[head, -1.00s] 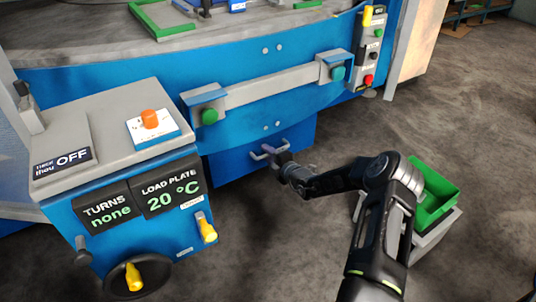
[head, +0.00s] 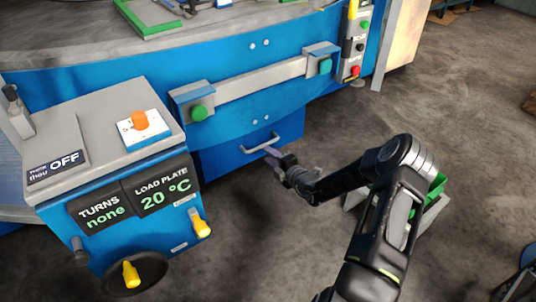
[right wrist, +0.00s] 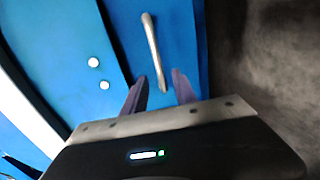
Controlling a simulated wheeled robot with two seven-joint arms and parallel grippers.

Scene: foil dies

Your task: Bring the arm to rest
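My right gripper (head: 270,153) is just in front of and below the metal bar handle (head: 259,146) of the blue drawer front (head: 225,155) under the machine. In the right wrist view the two purplish fingers of the gripper (right wrist: 160,88) stand apart with nothing held. The lower end of the handle (right wrist: 152,45) shows between and beyond the fingertips; the gap in depth is hard to judge. My right arm reaches in from the lower right, its elbow bent. My left gripper is not in view.
A blue control cabinet (head: 120,180) with an orange button and a handwheel (head: 135,273) stands at the left. A rail (head: 250,85) with green buttons crosses the machine front. A green bin (head: 437,187) on a grey stand is partly behind my arm. Open floor (head: 470,120) lies at the right.

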